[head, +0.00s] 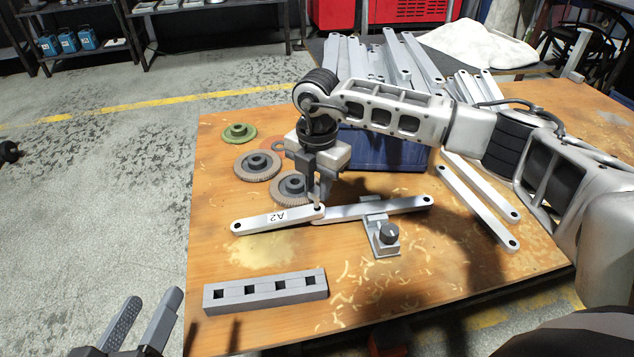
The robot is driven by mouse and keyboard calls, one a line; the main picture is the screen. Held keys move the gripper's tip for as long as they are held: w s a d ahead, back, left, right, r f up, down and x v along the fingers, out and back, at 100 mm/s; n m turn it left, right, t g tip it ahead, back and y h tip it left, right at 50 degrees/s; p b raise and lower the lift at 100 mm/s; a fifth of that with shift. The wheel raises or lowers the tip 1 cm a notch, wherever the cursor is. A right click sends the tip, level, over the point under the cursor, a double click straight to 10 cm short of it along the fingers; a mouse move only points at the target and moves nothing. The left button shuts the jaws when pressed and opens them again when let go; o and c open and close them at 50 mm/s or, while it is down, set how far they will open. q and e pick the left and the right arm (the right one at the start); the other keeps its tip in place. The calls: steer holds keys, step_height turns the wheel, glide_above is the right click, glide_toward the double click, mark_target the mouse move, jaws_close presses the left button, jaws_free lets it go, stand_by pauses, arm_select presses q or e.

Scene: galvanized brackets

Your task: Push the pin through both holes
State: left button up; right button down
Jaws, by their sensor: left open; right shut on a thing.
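A galvanized bar labelled A2 (262,222) lies on the wooden bench, its right end overlapping the left end of a second galvanized bar (405,205). My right gripper (315,190) points down over the overlapping ends, shut on a small pin (317,204). The pin stands upright at the holes there. How deep it sits, and whether the lower hole lines up, I cannot tell. A clamp with a dark knob (388,233) sits at the second bar. My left gripper (143,322) is open and empty off the bench's left edge.
A grey block with several square holes (265,291) lies at the front left. Grinding discs (258,165) and a blue bin (385,150) are behind my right gripper. Loose bars (478,205) lie at right, and more are stacked at the back. The front middle is clear.

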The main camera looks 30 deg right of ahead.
arm_select(q)
steer(key=shift+f+b, duration=0.55)
arm_select(e)
steer(key=shift+f, duration=1.15)
steer(key=shift+f, duration=0.45)
steer(key=c, duration=1.1)
jaws_free()
steer(key=shift+c, duration=0.2)
step_height(320, 180, up, 3)
steer(key=shift+r+p, duration=0.1)
steer(key=shift+p, duration=0.45)
arm_select(q)
steer(key=p, duration=0.2)
steer(key=a+m+g+y+p, duration=0.1)
steer(key=p, duration=0.1)
steer(key=shift+s+a+f+m+y, duration=0.1)
steer(key=shift+s+f+m+y, duration=0.1)
steer(key=shift+f+m+y, duration=0.1)
arm_select(e)
step_height(320, 180, up, 13)
